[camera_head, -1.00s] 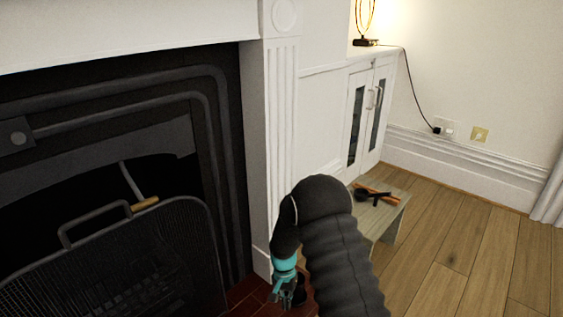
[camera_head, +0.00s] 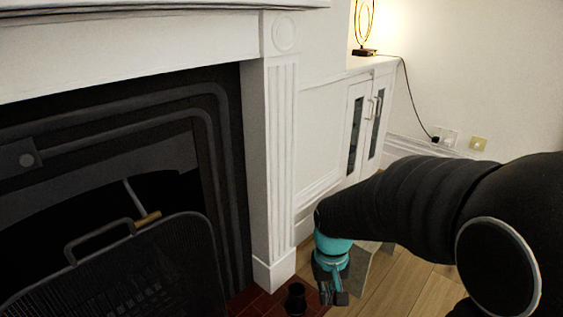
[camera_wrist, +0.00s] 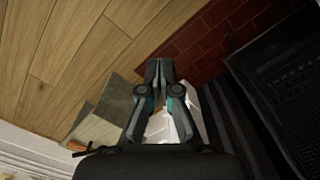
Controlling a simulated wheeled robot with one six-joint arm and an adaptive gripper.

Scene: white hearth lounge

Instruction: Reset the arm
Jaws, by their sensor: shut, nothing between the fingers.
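My gripper (camera_head: 335,298) hangs at the end of my black-sleeved arm, pointing down beside the right edge of the hearth. It is shut and empty. In the wrist view my gripper (camera_wrist: 159,66) shows with its fingertips together, over the border between wood floor and red tiles. My arm reaches in from the right of the head view, bent at a large joint, and covers much of the small table behind it.
A small table (camera_head: 372,268) stands just behind my gripper; its grey top (camera_wrist: 115,100) shows in the wrist view. A small black pot (camera_head: 295,299) stands on the red hearth tiles (camera_head: 256,300). The fireplace screen (camera_head: 130,275) is at left, the white cabinet (camera_head: 340,130) behind.

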